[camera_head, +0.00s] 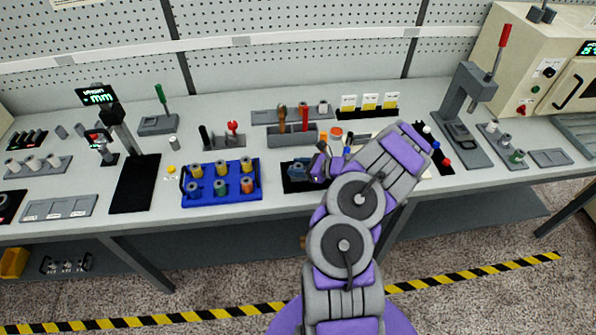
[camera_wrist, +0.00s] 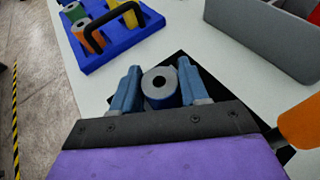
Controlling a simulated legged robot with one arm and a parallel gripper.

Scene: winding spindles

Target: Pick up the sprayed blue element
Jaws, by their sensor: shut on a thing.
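The blue element (camera_wrist: 162,102) is a short cylinder with a grey top and a dark hole in its centre. In the wrist view it sits between the two blue-grey fingers of my gripper (camera_wrist: 158,82), which are shut on it. In the head view my gripper (camera_head: 303,171) is low over a black mat (camera_head: 291,186) in front of the grey tool bin. The element is too small and covered to make out there. Whether it still touches the mat cannot be told.
A blue tray (camera_head: 221,201) with yellow, green, blue and orange spindles stands left of my gripper; it also shows in the wrist view (camera_wrist: 118,58). A grey bin (camera_head: 291,138) with tools is behind. An orange-handled tool (camera_wrist: 302,122) lies close at right.

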